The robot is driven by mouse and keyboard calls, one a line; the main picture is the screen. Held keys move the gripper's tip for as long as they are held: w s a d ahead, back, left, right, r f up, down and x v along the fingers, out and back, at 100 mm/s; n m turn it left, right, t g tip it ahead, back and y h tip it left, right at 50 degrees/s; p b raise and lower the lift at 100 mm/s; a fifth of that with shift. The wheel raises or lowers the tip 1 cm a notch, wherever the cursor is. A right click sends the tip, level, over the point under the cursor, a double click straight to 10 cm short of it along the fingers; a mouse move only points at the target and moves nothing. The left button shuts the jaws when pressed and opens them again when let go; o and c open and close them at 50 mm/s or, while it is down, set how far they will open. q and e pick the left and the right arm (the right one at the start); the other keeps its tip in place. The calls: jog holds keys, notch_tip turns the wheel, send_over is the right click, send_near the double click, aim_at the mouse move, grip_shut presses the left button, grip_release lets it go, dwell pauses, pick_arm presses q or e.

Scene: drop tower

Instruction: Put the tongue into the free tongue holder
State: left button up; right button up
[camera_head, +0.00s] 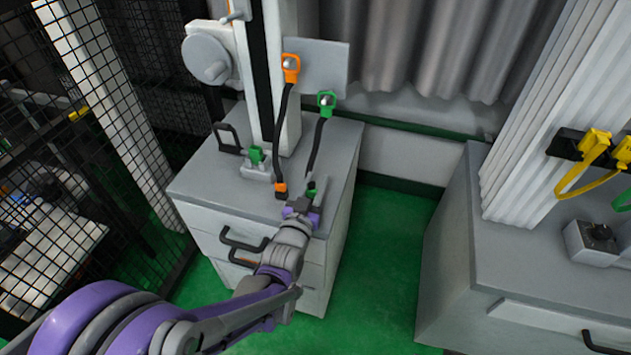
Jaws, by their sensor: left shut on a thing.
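My left gripper (306,202) reaches in over the front edge of a grey drawer cabinet. It is shut on the lower, green end of a black strap-like piece, probably the tongue (318,143). Its upper end is a green loop (327,101) with a silver ball, beside a grey plate. A similar black strap with orange ends (285,110) hangs just to the left, its lower orange tip close to my gripper. A small grey block with a green part (257,158) stands on the cabinet top. I cannot tell which part is the free holder. My right gripper is not in view.
The cabinet (205,188) carries a white column (289,120) and a black frame handle (228,139). A second cabinet (465,240) stands at the right, with yellow connectors (594,146) above it. Black mesh fencing (90,75) is at the left. Green floor lies between the cabinets.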

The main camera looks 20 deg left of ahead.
pick_arm(q)
jog(key=shift+f, duration=0.2)
dwell(0.3)
jog(key=o, duration=1)
jog(key=shift+o, duration=0.2)
jog(key=s, duration=1.1)
jog(key=shift+a+p, duration=0.15)
jog(key=shift+p, duration=0.15)
jog(key=shift+w, duration=0.1)
